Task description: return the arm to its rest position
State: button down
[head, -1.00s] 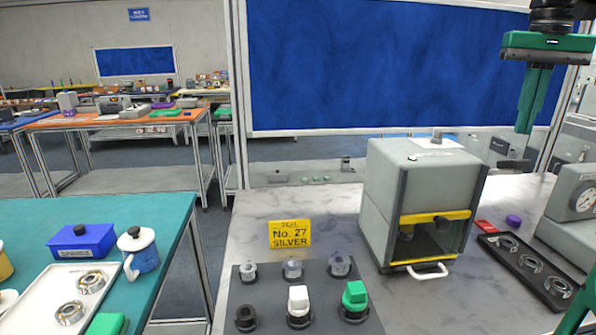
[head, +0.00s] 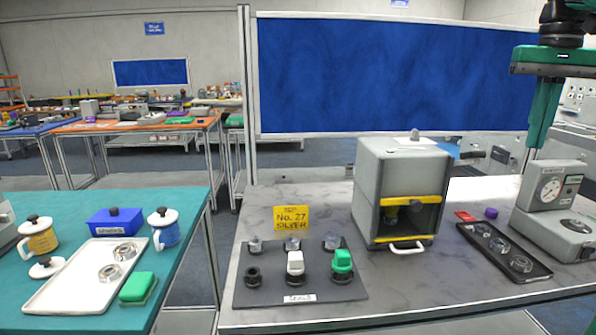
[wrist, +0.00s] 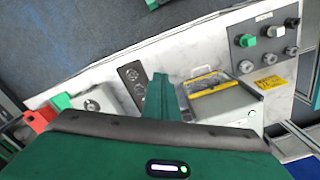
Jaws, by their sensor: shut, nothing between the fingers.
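My gripper (head: 543,112) hangs at the upper right of the head view, fingers pointing down. Its green fingers are together with nothing between them. It is in the air above the right part of the grey marbled table (head: 330,205), apart from everything on it. In the wrist view the closed fingers (wrist: 159,98) stick up in the middle, over the table. The upper arm is mostly cut off by the frame edge.
A grey box machine with a yellow frame (head: 372,170) stands mid-table. A black tray of rings (head: 530,274) and a gauge device (head: 558,190) are to its right. A dark panel with knobs (head: 300,285) is in front. A teal table (head: 180,290) is left.

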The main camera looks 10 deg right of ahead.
jog(key=s+a+f, duration=0.3)
jog(key=s+f, duration=0.2)
jog(key=f, duration=0.5)
jog(key=s+a+f, duration=0.4)
jog(key=s+f, duration=0.2)
jog(key=f, duration=0.5)
jog(key=s+a+f, duration=0.3)
jog(key=s+f, duration=0.3)
jog(key=f, duration=0.4)
jog(key=shift+a+f, duration=0.35)
jog(key=shift+f, duration=0.05)
jog(key=shift+w+f, duration=0.2)
jog(key=shift+w, duration=0.3)
